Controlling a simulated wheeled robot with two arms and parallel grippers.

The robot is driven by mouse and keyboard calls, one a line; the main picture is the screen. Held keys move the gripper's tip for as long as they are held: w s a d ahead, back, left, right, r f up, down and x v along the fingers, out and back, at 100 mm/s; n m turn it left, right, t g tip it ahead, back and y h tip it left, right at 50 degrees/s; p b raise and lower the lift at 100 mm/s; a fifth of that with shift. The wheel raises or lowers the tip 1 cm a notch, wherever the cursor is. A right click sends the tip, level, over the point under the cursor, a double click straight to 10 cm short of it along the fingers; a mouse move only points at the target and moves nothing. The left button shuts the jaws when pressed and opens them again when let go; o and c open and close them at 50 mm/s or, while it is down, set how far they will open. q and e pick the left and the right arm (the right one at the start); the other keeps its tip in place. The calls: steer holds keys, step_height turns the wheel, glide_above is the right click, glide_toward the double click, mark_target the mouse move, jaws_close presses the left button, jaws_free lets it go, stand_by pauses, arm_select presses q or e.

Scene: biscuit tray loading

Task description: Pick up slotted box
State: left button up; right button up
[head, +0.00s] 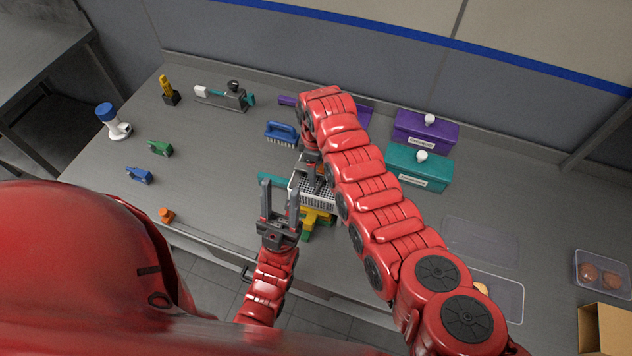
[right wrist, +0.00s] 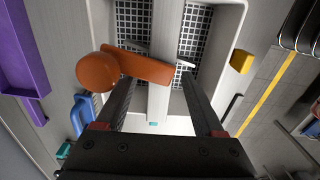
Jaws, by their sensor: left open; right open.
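A pale slotted box (head: 320,199) with a dark grid stands near the front middle of the bench in the head view, partly hidden by my right arm. In the right wrist view a white box (right wrist: 159,60) with two dark gridded compartments, apparently the same one, fills the middle. My right gripper (head: 312,172) is over it, its fingers (right wrist: 160,88) open and pointing at it. An orange-brown knobbed part (right wrist: 140,66) lies across the view at the fingertips; I cannot tell whether it touches them. My left gripper (head: 279,200) is open and empty, just left of the box.
A yellow-green item (head: 316,220) sits in front of the box, a blue brush (head: 281,132) behind it. Purple (head: 425,131) and teal (head: 418,167) boxes stand at back right. A clear tray (head: 602,273) lies far right. The bench's left part has free room between small items.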

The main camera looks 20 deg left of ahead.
steer(key=shift+f, duration=0.35)
jaws_close()
stand_by(1.2)
